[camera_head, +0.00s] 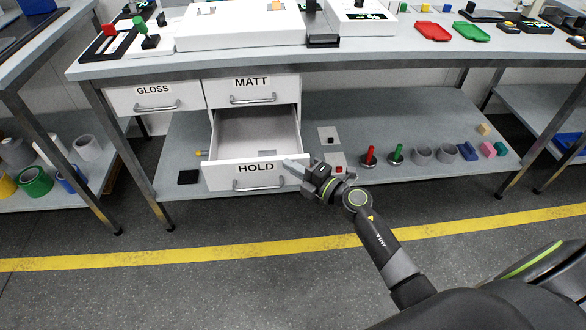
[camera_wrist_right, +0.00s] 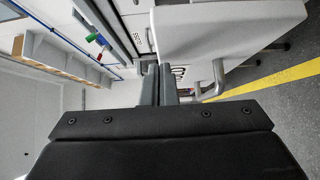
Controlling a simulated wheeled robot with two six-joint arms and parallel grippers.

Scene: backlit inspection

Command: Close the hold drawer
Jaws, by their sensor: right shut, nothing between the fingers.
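The hold drawer (camera_head: 226,178) is a white drawer with a HOLD label and a silver bar handle (camera_head: 251,184), below the MATT drawer under the bench. It is pulled well out, and its inside looks mostly empty, with a small grey patch on its floor. My right gripper (camera_head: 297,168) is shut and empty, at the right end of the drawer's front, near its top edge. I cannot tell whether it touches. In the right wrist view the shut fingers (camera_wrist_right: 158,84) are beside the drawer front and its handle (camera_wrist_right: 212,84). My left gripper is not in view.
The GLOSS drawer (camera_head: 154,98) and MATT drawer (camera_head: 251,90) are shut. The lower shelf (camera_head: 430,120) holds a red stamp (camera_head: 369,157), a green stamp (camera_head: 397,154), grey rings and coloured blocks to the right. Bench legs stand at both sides. The floor in front is clear.

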